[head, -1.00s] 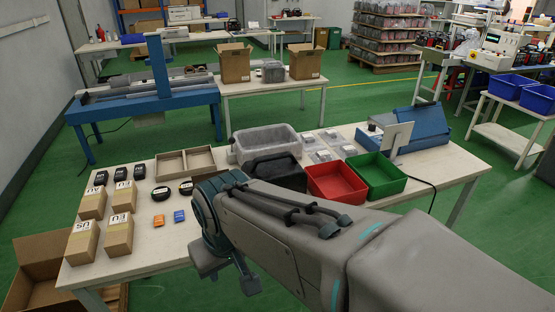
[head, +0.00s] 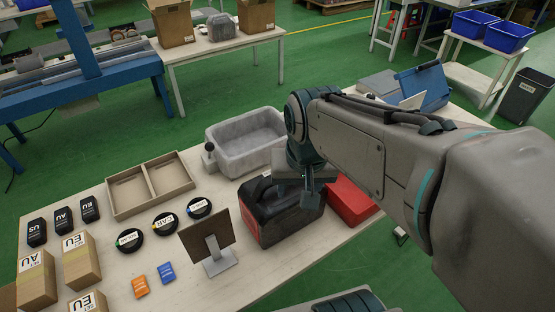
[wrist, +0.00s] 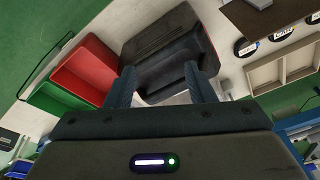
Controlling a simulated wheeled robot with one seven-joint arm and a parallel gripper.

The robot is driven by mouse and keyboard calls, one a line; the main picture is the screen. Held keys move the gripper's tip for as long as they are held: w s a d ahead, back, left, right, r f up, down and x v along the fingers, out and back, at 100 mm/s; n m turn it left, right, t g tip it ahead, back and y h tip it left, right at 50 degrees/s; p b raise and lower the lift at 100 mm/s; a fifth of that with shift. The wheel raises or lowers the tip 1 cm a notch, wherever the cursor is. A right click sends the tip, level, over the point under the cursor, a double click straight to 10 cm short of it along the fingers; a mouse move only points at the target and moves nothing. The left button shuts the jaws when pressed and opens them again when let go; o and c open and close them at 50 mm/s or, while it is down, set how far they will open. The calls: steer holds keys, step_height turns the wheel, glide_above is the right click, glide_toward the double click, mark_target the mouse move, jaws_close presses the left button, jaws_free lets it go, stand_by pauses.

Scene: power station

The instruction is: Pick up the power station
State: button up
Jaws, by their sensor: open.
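The power station is a black, bulky box with a carrying handle and a red-marked end (head: 275,215). It stands on the table in the middle of the head view. My gripper (head: 303,185) is above its right part, pointing down, and partly hides it. In the wrist view the power station (wrist: 170,35) lies ahead of my gripper (wrist: 160,75). The two fingers are spread apart with the dark handle area showing between them. Nothing is held. I cannot tell whether the fingers touch the handle.
A red bin (head: 350,200) stands close to the right of the power station, and a grey tub (head: 245,143) behind it. A small brown panel on a stand (head: 208,243) is at its left. Round black discs (head: 165,223) and boxes (head: 82,262) fill the table's left side.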

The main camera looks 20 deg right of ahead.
steer(key=w+r+m+g+p, duration=0.2)
steer(key=w+r+m, duration=0.2)
steer(key=w+m, duration=0.8)
steer(key=f, duration=0.8)
steer(key=shift+d+f, duration=0.15)
steer(key=shift+d, duration=0.1)
steer(key=f, duration=0.4)
steer(key=shift+s+a+f, duration=0.1)
steer(key=shift+s+a, duration=0.05)
steer(key=shift+s, duration=0.15)
steer(key=shift+f, duration=0.5)
jaws_close()
steer(key=shift+w+r+p, duration=0.15)
steer(key=shift+w+p, duration=0.05)
steer(key=shift+p, duration=0.1)
